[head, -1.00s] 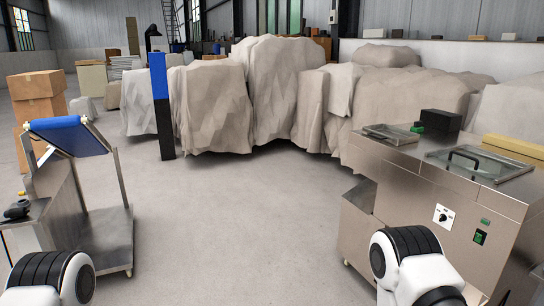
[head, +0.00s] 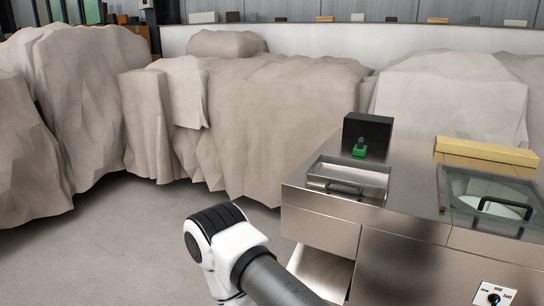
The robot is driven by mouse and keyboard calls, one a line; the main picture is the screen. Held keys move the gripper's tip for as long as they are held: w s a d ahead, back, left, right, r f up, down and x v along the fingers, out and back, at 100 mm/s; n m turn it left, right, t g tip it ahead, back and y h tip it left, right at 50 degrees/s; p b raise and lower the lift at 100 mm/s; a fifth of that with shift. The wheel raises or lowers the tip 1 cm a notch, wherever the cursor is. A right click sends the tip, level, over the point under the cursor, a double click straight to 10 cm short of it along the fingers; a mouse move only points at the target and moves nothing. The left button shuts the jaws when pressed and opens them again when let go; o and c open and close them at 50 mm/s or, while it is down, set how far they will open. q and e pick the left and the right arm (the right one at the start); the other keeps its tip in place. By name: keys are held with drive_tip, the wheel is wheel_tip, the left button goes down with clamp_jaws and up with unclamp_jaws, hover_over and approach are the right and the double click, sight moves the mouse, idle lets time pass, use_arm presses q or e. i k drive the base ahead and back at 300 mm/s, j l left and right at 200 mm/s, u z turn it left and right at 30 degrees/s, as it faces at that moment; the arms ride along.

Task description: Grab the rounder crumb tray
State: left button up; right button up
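A steel machine (head: 400,248) stands at the right of the head view. A shallow rectangular steel tray (head: 347,180) with a dark bar handle is set in its top at the left end. Low on the machine's left side, a sloping pale metal piece (head: 322,272) shows, partly hidden by my arm. I cannot tell which of these, if either, is the crumb tray. A white and black link of my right arm shows at the bottom middle, with its gripper out of frame. My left gripper is also out of frame.
A black box (head: 366,134) with a green part, a framed glass lid (head: 488,203) with a black handle and a yellow block (head: 486,154) are on the machine top. Large draped heaps (head: 270,110) stand behind. The floor (head: 110,255) at the left is clear.

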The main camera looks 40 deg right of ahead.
sight(348, 176)
drive_tip(key=i+j+z, duration=0.1)
drive_tip(key=i+z, duration=0.4)
drive_tip(key=i+j+z, duration=0.25)
drive_tip(key=i+z, duration=0.25)
drive_tip(key=i+j+z, duration=0.35)
drive_tip(key=z, duration=0.15)
drive_tip(key=i+j+z, duration=0.3)
drive_tip(key=j+z, duration=0.2)
drive_tip(key=j, duration=0.2)
